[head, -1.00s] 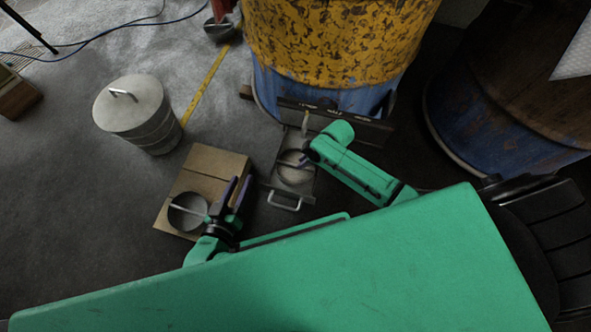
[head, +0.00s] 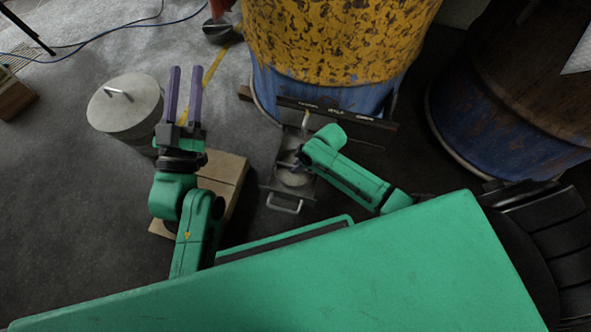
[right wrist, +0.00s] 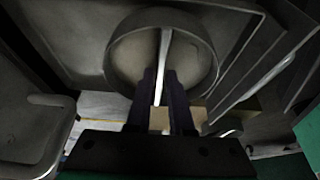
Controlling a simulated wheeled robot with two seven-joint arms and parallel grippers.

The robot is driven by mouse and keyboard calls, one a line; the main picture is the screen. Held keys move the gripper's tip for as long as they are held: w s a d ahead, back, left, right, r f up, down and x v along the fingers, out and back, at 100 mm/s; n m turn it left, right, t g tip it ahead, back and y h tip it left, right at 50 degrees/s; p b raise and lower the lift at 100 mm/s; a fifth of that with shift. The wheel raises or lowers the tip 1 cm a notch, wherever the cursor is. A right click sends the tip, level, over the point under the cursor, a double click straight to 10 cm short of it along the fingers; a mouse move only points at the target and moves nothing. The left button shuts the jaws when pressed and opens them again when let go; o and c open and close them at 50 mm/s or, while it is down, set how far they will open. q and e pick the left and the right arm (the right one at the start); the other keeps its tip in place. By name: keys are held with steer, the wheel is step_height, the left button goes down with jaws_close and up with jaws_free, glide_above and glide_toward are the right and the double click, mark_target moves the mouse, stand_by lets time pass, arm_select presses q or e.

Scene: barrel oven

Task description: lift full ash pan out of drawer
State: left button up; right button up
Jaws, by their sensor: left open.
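The round ash pan (head: 293,176) sits in the pulled-out drawer (head: 272,183) at the foot of the yellow and blue barrel. Pale grey matter shows inside it. In the right wrist view, the pan (right wrist: 118,52) has a light bar (right wrist: 164,45) across its top. My right gripper (head: 297,164) is at the pan; in the wrist view its fingers (right wrist: 161,80) stand either side of the bar. Whether they press on it is unclear. My left gripper (head: 185,75) is open and empty, raised beside the lidded metal can (head: 121,104).
A cardboard piece (head: 222,170) lies left of the drawer, partly hidden under my left arm. The yellow and blue barrel (head: 335,40) stands behind the drawer, and a second barrel (head: 510,90) stands at right. The floor at far left is mostly clear.

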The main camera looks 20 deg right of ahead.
steer(key=shift+w+a+f+b, duration=0.15)
steer(key=shift+a+f+b, duration=0.1)
steer(key=shift+f+b, duration=0.3)
arm_select(q)
step_height(320, 180, up, 11)
steer(key=s+a+m+t+h, duration=0.1)
steer(key=t, duration=0.2)
steer(key=shift+s+a+f+h, duration=0.15)
steer(key=shift+a+h, duration=0.05)
steer(key=shift+h, duration=0.2)
arm_select(e)
steer(key=shift+f, duration=0.1)
jaws_close()
